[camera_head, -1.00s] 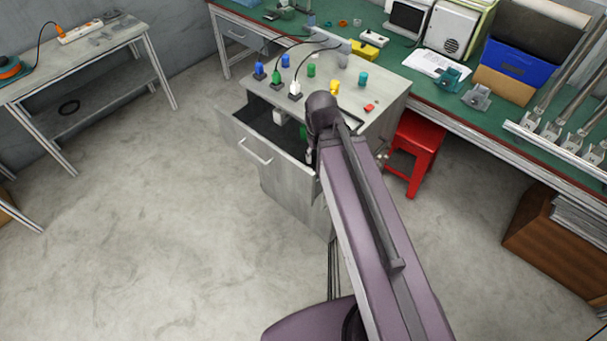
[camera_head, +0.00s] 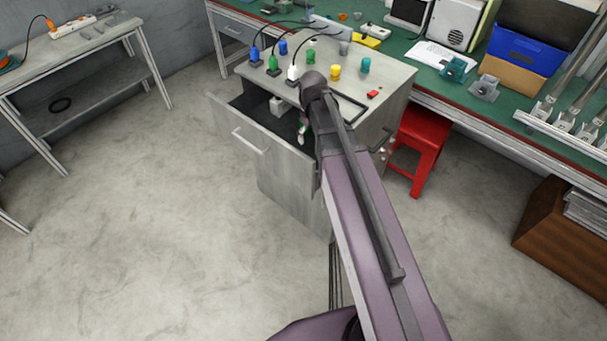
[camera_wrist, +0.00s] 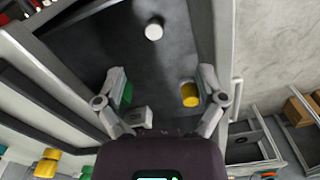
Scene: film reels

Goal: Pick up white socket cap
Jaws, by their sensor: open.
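A white round cap (camera_wrist: 154,28) lies in the dark open drawer (camera_wrist: 98,40), near the top of the wrist view. My gripper (camera_wrist: 163,78) is open and empty above the drawer, with the white cap beyond its fingertips and apart from them. A green piece (camera_wrist: 126,92) shows beside the left finger, partly hidden by it. A yellow cylinder (camera_wrist: 190,95) lies beside the right finger. A pale grey block (camera_wrist: 140,117) lies between the fingers, lower down. In the head view a whitish piece (camera_head: 276,106) shows in the drawer; I cannot tell if it is the cap.
The grey cabinet (camera_head: 395,80) bears several coloured sockets and plugs with black cables, including a white one (camera_head: 292,72). The drawer's front wall (camera_head: 262,165) and side walls stand close around my gripper. A red stool (camera_head: 422,135) stands to the right. Floor in front is clear.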

